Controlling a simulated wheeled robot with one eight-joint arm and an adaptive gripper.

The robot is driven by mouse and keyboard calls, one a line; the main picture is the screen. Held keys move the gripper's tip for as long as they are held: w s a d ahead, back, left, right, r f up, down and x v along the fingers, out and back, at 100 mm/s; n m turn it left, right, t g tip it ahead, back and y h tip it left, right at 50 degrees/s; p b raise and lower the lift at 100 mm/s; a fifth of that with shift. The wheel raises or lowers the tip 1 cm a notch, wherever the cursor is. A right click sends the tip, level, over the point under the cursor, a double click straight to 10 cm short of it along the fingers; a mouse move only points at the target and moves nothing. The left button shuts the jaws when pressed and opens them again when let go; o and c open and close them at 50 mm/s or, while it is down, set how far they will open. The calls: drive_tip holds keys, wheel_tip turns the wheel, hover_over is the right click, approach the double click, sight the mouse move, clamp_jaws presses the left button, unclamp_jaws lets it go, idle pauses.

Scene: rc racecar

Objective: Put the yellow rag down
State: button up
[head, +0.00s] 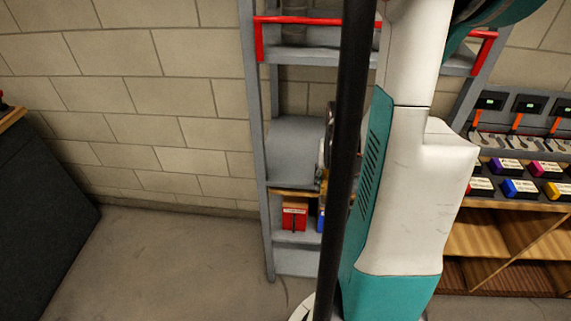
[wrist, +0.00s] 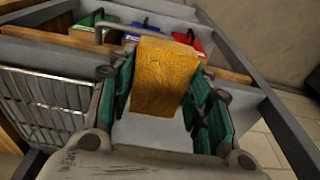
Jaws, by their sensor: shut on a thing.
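The yellow rag (wrist: 158,72) hangs as a flat, slightly crumpled sheet between the teal-padded fingers of my gripper (wrist: 163,92) in the wrist view. My gripper is shut on it. The rag's upper edge lies in front of the boxes on the shelf; I cannot tell whether it touches anything there. In the head view my arm and a dark pole of mine hide most of the gripper and the rag.
In the wrist view, green (wrist: 98,24), blue (wrist: 140,30) and red (wrist: 187,40) boxes stand in a grey-framed shelf, with a wire basket (wrist: 45,105) at left. The head view shows the grey shelf rack (head: 258,130), a workbench with coloured boxes (head: 520,187), and clear floor (head: 165,265).

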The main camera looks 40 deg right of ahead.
drive_tip(key=b, duration=0.3)
hover_over(287, 165)
drive_tip(key=s, duration=0.2)
drive_tip(key=shift+w+f+b, duration=0.2)
drive_tip(key=shift+w, duration=0.4)
drive_tip(key=shift+w+f+b, duration=0.2)
drive_tip(key=shift+w, duration=0.35)
drive_tip(key=shift+f+b, duration=0.45)
drive_tip(key=shift+f, duration=0.4)
drive_tip(key=shift+s+f, duration=0.1)
drive_tip(key=shift+f, duration=0.2)
drive_tip(key=shift+f, duration=0.1)
drive_tip(key=shift+f+b, duration=0.4)
drive_tip(key=shift+b, duration=0.05)
drive_tip(key=shift+s+a+f, duration=0.1)
drive_tip(key=shift+s, duration=0.05)
